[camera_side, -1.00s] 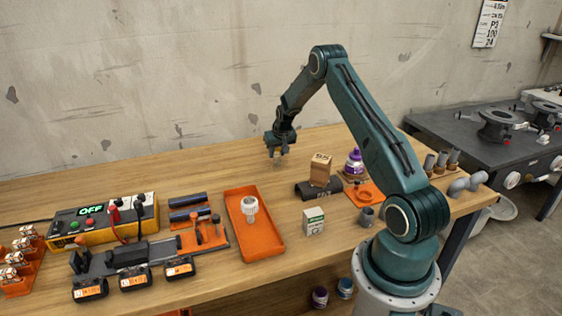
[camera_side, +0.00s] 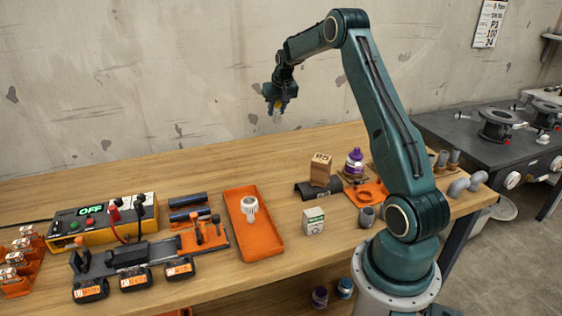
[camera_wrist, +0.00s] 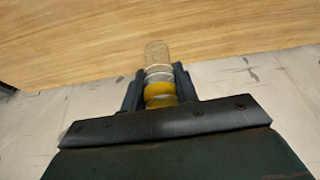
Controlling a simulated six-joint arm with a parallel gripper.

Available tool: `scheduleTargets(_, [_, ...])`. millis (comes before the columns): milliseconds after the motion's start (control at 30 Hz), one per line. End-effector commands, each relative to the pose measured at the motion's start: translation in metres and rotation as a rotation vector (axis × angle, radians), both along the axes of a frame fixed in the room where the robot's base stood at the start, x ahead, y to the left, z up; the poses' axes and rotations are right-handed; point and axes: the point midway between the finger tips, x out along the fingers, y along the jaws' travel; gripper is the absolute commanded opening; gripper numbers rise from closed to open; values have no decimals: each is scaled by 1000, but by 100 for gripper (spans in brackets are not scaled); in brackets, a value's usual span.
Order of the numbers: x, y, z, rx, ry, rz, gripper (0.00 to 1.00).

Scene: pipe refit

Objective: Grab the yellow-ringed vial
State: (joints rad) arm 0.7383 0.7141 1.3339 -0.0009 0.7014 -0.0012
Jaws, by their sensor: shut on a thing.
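The yellow-ringed vial (camera_wrist: 158,72) is between the two jaws of my gripper (camera_wrist: 158,85) in the wrist view. It has a clear glass end, a pale ring and a yellow band, and the clear end points away from my gripper. My gripper (camera_side: 276,104) is shut on it. In the side view the vial (camera_side: 277,117) hangs below the jaws, small and pale, high above the back of the table and apart from it. Its upper part is mostly hidden by the jaws.
The wooden table (camera_side: 130,180) is clear along its back. An orange tray (camera_side: 268,245) with a white part stands in the middle. A cardboard box (camera_side: 320,170), a purple-capped bottle (camera_side: 354,162) and a small white box (camera_side: 313,221) stand to the right. A yellow power unit (camera_side: 85,222) stands left.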

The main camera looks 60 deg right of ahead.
Motion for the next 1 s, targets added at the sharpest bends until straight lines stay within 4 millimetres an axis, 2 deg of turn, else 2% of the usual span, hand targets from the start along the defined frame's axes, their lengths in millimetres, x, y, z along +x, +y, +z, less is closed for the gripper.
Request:
scheduleTargets(100, [0,0,13,-2,-2,0,8])
scheduleTargets(267, [0,0,19,-1,-1,0,8])
scheduleTargets(833, [0,0,20,0,-1,-1,8])
scheduleTargets(1000, [-6,-9,20,-1,1,-37,8])
